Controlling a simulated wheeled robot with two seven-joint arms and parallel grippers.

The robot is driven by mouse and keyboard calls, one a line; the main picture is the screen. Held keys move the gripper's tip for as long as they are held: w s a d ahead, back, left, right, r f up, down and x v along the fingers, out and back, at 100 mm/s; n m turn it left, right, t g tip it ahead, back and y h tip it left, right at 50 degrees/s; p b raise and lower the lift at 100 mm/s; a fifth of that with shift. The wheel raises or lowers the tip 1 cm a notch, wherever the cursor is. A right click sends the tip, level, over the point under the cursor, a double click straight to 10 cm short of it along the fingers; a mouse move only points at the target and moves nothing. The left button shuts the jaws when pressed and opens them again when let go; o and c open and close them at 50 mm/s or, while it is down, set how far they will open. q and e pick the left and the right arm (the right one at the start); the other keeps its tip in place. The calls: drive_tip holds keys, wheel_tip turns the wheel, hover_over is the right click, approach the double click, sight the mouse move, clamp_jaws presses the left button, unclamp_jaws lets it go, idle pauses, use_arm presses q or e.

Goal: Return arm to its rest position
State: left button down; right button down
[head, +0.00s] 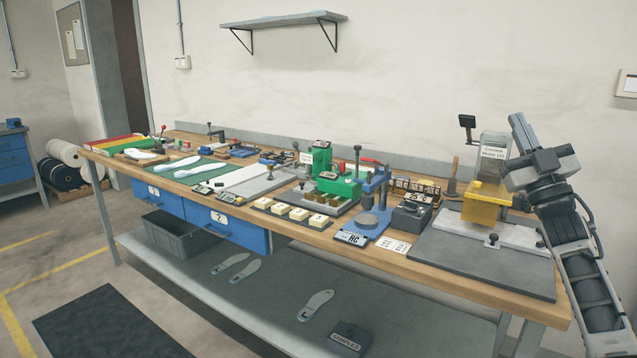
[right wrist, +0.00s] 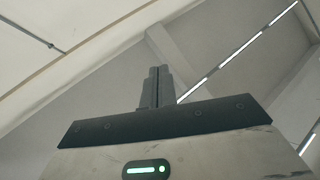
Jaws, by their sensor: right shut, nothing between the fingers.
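My right arm stands raised at the right side of the head view, with its right gripper (head: 519,133) pointing up beside the yellow and clear machine. In the right wrist view the gripper's two fingers (right wrist: 156,88) are pressed together with nothing between them, against the ceiling and its light strips. The gripper is above the right end of the workbench and holds nothing. My left gripper is not in the head view.
A long workbench (head: 470,290) crosses the view. The yellow machine (head: 483,205) stands close to my right arm. A blue press (head: 369,222), a green fixture (head: 338,184) and several cream blocks (head: 299,214) are on the bench. A wall shelf (head: 283,20) hangs above.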

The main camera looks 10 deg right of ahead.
drive_tip(key=w+a+f+n+g+y, duration=0.1)
drive_tip(key=a+f+n+g+y, duration=0.45)
drive_tip(key=f, duration=0.25)
drive_tip(key=w+d+f+m+g+h, duration=0.3)
drive_tip(key=d+f+m+g+h, duration=0.3)
drive_tip(key=d+f+m+h, duration=0.7)
drive_tip(key=s+a+f+n+g+y, duration=0.1)
drive_tip(key=s+a+f+n+y, duration=0.35)
drive_tip(key=a+f, duration=1.2)
drive_tip(key=s+a+f+g+y, duration=0.1)
drive_tip(key=s+a+f, duration=0.2)
drive_tip(key=s+a, duration=0.4)
drive_tip(key=s+a+f+m+g+y, duration=0.1)
drive_tip(key=s+a+f+g, duration=0.1)
drive_tip(key=s+a+f, duration=0.2)
drive_tip(key=s+a+f+m+g, duration=0.1)
drive_tip(key=s+a+f, duration=0.2)
drive_tip(key=s+a, duration=0.7)
drive_tip(key=s, duration=0.8)
drive_tip(key=shift+a+f+y, duration=0.15)
drive_tip(key=shift+f+y, duration=0.1)
drive_tip(key=shift+y, duration=0.15)
drive_tip(key=shift+s, duration=0.1)
